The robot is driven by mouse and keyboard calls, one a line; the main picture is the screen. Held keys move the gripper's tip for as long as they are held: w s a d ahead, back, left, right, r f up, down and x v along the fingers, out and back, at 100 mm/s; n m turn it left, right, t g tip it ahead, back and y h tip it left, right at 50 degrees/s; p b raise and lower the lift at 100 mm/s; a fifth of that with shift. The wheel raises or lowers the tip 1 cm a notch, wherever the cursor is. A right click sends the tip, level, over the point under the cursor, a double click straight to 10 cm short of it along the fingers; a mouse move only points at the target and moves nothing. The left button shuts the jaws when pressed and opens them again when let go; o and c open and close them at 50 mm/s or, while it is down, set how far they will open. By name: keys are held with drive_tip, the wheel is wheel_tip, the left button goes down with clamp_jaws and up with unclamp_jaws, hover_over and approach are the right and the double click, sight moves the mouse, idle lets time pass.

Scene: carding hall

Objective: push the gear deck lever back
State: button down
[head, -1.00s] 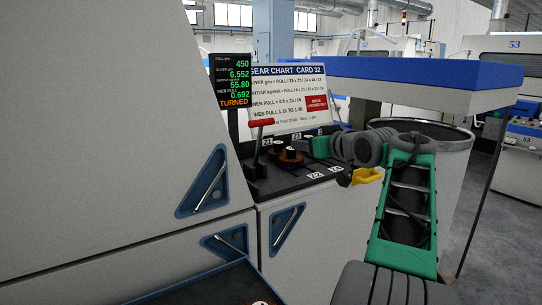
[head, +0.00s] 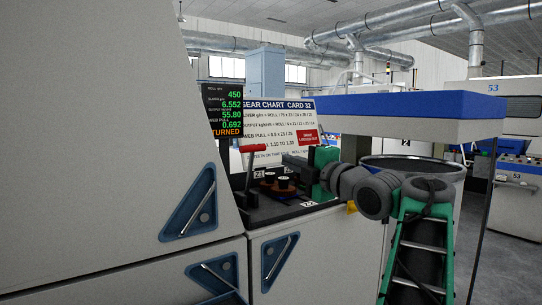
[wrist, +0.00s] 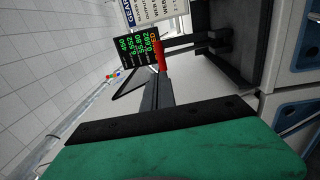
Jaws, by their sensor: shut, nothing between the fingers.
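The gear deck lever has a red handle (head: 267,148) on a dark upright stem, at the left of the black gear deck (head: 262,213). The red handle also shows in the wrist view (wrist: 161,57), just beyond my fingertips. My gripper (wrist: 157,84) is shut and empty, pointing toward the handle; whether it touches cannot be told. In the head view my green gripper (head: 318,170) is over the right part of the deck, right of the lever, its fingertips hard to make out.
A gear chart board (head: 280,122) and a dark display (head: 225,110) reading TURNED stand behind the deck. Gears with black posts (head: 283,182) sit on it. A machine panel (head: 110,150) fills the left. A large can (head: 415,165) stands at right.

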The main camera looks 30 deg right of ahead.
sight(255, 149)
drive_tip(key=w+p, duration=0.1)
drive_tip(key=w, duration=0.3)
drive_tip(key=w+p, duration=0.1)
drive_tip(key=w, duration=0.4)
drive_tip(key=w+r+p, duration=0.1)
drive_tip(key=w, duration=0.3)
drive_tip(key=shift+w+a, duration=0.15)
drive_tip(key=shift+w, duration=0.1)
